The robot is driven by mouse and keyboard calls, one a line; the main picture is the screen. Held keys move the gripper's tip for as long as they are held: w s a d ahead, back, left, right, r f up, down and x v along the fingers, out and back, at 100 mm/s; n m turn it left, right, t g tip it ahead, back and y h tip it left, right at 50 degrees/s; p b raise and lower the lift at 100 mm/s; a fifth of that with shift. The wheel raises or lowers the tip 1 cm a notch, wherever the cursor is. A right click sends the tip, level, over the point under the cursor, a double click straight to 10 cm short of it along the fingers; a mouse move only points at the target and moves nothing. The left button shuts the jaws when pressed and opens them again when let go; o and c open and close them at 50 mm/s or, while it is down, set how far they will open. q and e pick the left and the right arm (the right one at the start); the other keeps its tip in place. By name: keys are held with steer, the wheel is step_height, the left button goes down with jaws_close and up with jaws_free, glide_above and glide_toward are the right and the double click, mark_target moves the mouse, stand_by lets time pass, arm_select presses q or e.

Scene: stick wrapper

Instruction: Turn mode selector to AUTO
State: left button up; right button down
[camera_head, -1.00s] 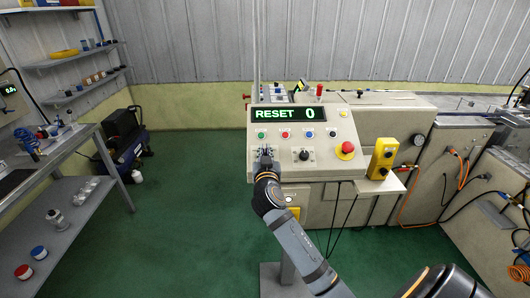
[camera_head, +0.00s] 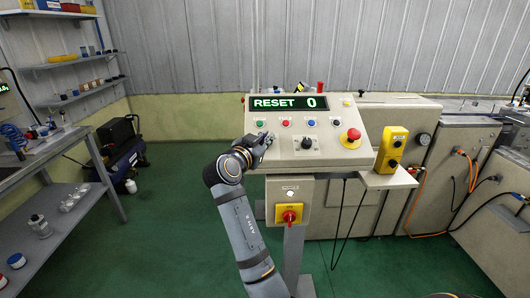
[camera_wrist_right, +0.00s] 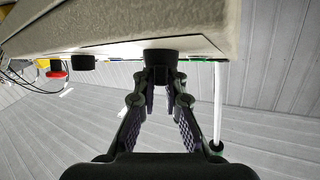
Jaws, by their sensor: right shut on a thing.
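The sloped control panel (camera_head: 340,130) shows a lit display (camera_head: 288,103) reading RESET 0. A black rotary selector knob (camera_head: 306,143) with a pale plate sits in the panel's lower row. My right gripper (camera_head: 264,142) is at the panel's lower left, covering the selector there in the head view. In the right wrist view, my right gripper's fingers (camera_wrist_right: 160,82) are shut on a round dark knob (camera_wrist_right: 160,57) under the panel face; another black knob (camera_wrist_right: 83,62) stands to its left. The labels are too small to read. My left gripper is out of view.
A red emergency button (camera_head: 352,137) is at the panel's right, with a yellow button box (camera_head: 391,150) beside it. A red and yellow switch (camera_head: 289,214) is below. Shelving (camera_head: 60,180) stands at the left. Green floor (camera_head: 165,215) is clear between.

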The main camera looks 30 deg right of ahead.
steer(key=shift+f+m+g+h+b, duration=0.15)
steer(key=shift+f+m+g+b, duration=0.1)
steer(key=shift+m+g+b, duration=0.45)
steer(key=shift+f+m+g+h+b, duration=0.2)
steer(key=shift+m+g+b, duration=0.2)
steer(key=shift+m+g, duration=0.5)
steer(key=c, duration=1.4)
jaws_free()
steer(key=shift+s+r, duration=0.1)
steer(key=shift+s, duration=0.1)
steer(key=shift+o, duration=0.2)
steer(key=shift+w, duration=0.3)
steer(key=shift+s+r, duration=0.1)
steer(key=shift+r, duration=0.15)
step_height(320, 180, up, 10)
steer(key=shift+f, duration=0.1)
